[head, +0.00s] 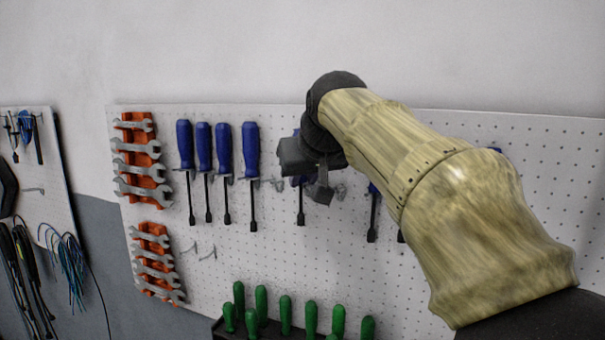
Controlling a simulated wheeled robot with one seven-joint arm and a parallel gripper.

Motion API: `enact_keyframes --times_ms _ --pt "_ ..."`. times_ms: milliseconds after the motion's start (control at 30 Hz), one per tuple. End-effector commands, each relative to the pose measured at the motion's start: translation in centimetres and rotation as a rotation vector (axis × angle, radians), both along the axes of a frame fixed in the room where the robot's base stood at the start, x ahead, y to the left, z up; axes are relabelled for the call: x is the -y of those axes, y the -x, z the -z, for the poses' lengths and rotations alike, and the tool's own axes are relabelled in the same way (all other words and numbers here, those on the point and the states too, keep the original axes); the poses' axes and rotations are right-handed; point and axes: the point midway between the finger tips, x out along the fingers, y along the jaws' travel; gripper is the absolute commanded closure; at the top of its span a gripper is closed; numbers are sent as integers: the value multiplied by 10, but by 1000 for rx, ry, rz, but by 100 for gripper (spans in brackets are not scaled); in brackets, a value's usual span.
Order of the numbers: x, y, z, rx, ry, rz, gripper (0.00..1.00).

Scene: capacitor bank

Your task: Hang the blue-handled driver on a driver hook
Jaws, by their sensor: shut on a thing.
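My gripper (320,190) is in front of the pegboard, right of a row of blue-handled drivers. It is shut on a blue-handled driver, whose handle is mostly hidden behind the gripper. A dark driver shaft (301,208) points down just below the gripper, with slivers of blue above it; I cannot tell whether this is the held driver or one hanging behind. Several blue-handled drivers (223,148) hang upright to the left. More show partly behind my arm, one by its shaft (372,220). Small metal hooks (276,184) show beside the gripper.
The white pegboard (240,270) also carries orange racks of wrenches (140,165) at its left side. Green-handled drivers (285,308) stand in a dark holder below. Another board with cables (30,190) is at far left. My arm covers much of the board's right half.

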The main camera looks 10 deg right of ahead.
Motion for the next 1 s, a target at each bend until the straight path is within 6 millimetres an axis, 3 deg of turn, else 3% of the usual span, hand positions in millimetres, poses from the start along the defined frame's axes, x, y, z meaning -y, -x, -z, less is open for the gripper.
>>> enact_keyframes --times_ms 533,1000 --pt "17 -20 8 -1 4 7 100" --pt "21 -22 14 -9 8 12 100"
